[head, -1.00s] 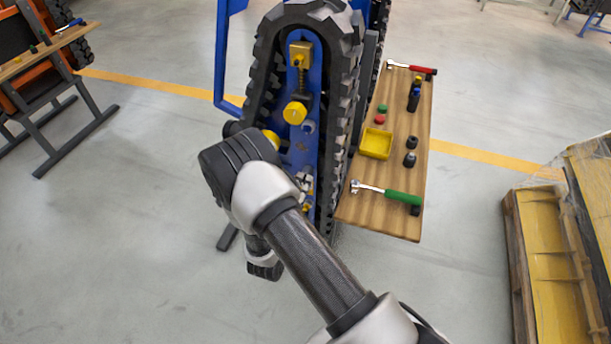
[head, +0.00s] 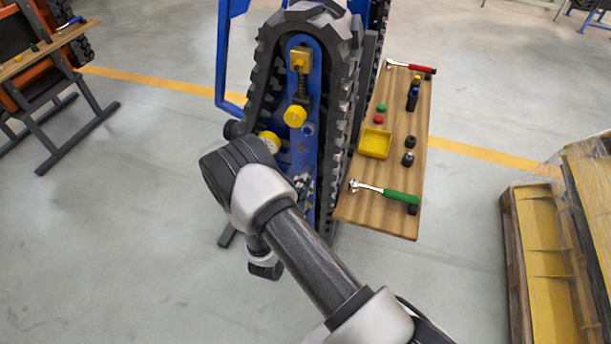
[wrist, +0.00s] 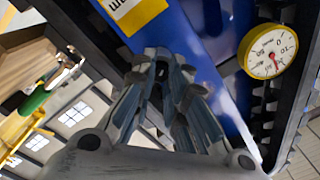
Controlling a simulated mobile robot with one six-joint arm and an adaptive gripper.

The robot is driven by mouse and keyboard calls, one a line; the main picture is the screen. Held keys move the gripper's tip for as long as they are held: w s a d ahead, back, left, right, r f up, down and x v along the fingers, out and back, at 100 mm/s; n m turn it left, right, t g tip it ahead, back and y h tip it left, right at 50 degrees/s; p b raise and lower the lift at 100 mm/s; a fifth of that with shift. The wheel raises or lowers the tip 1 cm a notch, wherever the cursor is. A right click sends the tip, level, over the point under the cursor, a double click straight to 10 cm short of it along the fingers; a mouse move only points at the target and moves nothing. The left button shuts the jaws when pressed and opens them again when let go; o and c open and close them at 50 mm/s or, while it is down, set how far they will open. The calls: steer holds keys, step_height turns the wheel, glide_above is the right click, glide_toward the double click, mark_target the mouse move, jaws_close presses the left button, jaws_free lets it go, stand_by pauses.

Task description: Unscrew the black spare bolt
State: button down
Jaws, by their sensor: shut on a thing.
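My gripper (wrist: 163,82) is in the middle of the wrist view, in front of the blue side plate (wrist: 195,35) of the tracked carrier. Its fingers are shut on a small dark piece (wrist: 161,70), apparently the black spare bolt, mostly hidden between the fingertips. I cannot tell how far it is threaded in. In the head view my arm covers most of the gripper, low on the blue plate (head: 305,140) inside the black track (head: 345,70).
A round yellow-rimmed gauge (wrist: 268,51) sits beside the plate. A yellow knob (head: 295,116) is higher up. The wooden side shelf (head: 375,215) holds a yellow tray (head: 375,143), a green-handled ratchet (head: 385,192), a red-handled one (head: 411,66) and small parts. A pallet (head: 535,270) stands at right.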

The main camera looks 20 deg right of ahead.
steer(key=shift+v, duration=1.9)
steer(key=shift+a, duration=0.1)
steer(key=v, duration=0.3)
steer(key=shift+s+p, duration=0.2)
steer(key=shift+p, duration=0.2)
steer(key=c, duration=2.2)
jaws_free()
steer(key=shift+c, duration=0.2)
jaws_close()
